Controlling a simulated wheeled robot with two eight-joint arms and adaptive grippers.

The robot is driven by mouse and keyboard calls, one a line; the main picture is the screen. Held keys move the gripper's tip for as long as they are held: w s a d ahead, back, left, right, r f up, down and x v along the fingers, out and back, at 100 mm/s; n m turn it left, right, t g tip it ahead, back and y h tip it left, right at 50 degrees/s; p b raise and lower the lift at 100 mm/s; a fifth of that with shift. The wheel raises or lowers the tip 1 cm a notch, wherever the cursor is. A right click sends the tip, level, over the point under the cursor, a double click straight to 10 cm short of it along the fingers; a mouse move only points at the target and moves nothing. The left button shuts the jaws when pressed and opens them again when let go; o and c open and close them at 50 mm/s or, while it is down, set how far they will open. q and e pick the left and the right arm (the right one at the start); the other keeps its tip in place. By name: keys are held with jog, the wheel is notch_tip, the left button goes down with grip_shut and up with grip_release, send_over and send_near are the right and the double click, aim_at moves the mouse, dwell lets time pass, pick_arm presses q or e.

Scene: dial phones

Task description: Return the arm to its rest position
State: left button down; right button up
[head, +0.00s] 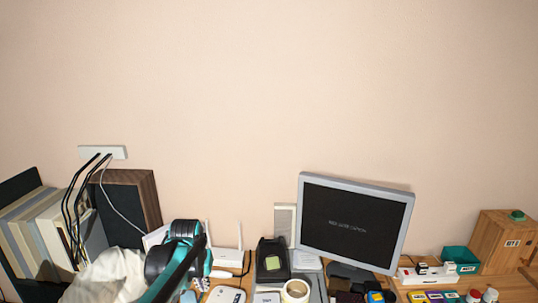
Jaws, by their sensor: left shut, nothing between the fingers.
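My left arm, black and teal, stands at the lower left in the head view. My left gripper (188,262) is shut and empty, seen against the white cloth and the desk items. Its fingertips are hard to make out against the dark arm parts. My right gripper is not in view. A black desk device with a greenish screen (273,262), perhaps a phone, stands right of the left arm, apart from it.
A grey monitor (352,222) stands at centre right. Books (45,232) and a dark speaker-like box (128,207) are at the left. A white router (229,258) and tape roll (296,290) crowd the desk. A wooden box (500,243) is far right.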

pick_arm(q)
jog(key=s+f+t+b, duration=0.1)
jog(key=s+t, duration=0.1)
jog(key=s, duration=1)
jog(key=s+d+f+t+b, duration=0.1)
jog(key=s+f+t, duration=0.1)
jog(key=s, duration=1)
jog(key=shift+d+f, duration=0.2)
jog(key=shift+f, duration=0.05)
